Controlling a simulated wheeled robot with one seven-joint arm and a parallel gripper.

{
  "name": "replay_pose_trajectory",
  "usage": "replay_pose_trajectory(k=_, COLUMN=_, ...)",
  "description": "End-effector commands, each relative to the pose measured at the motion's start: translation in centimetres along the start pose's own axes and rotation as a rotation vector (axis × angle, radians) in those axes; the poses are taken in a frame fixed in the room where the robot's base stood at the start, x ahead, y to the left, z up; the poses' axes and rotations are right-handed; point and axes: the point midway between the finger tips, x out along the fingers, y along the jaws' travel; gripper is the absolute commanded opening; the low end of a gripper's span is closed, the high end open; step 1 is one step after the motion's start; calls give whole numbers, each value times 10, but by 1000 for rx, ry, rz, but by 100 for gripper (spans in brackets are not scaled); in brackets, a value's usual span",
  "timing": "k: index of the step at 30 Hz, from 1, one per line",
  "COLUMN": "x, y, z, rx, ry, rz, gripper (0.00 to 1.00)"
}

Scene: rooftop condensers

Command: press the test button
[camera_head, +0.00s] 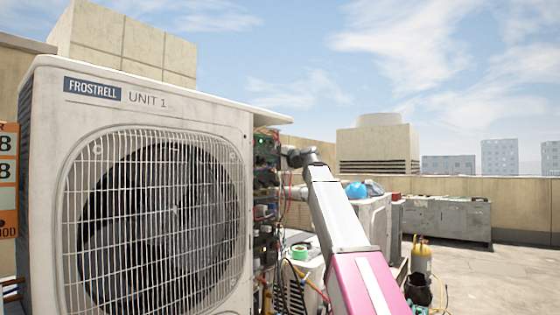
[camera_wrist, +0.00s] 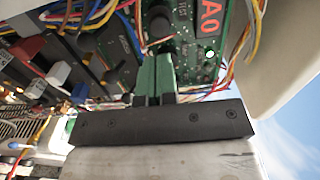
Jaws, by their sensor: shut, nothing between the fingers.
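The circuit board (camera_wrist: 205,28) fills the top of the wrist view. A dark round button (camera_wrist: 160,26) stands on it beside small white lettering, perhaps "TEST", too small to read surely. My gripper (camera_wrist: 158,58) is shut and empty, its green fingers together. The fingertips point at the board just below this button in the picture; I cannot tell whether they touch it. In the head view, my gripper (camera_head: 290,156) reaches into the open right side of the condenser (camera_head: 190,112), marked "FROSTRELL UNIT 1". The button is not discernible there.
A red "A0" display (camera_wrist: 208,16) and a lit green lamp (camera_wrist: 209,54) sit on the board. Loose coloured wires (camera_wrist: 250,30) and dark switchgear (camera_wrist: 75,55) crowd around the fingers. A pale panel (camera_wrist: 283,60) borders the right.

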Motion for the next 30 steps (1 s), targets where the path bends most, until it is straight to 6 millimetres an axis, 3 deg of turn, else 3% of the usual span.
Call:
replay_pose_trajectory(k=6, x=41, y=-1, z=-1, rx=0, ry=-2, rz=1, gripper=0)
replay_pose_trajectory(k=12, x=62, y=0, z=-1, rx=0, ry=-1, rz=1, gripper=0)
replay_pose_trajectory(k=30, x=75, y=0, z=0, rx=0, ry=-1, rz=1, gripper=0)
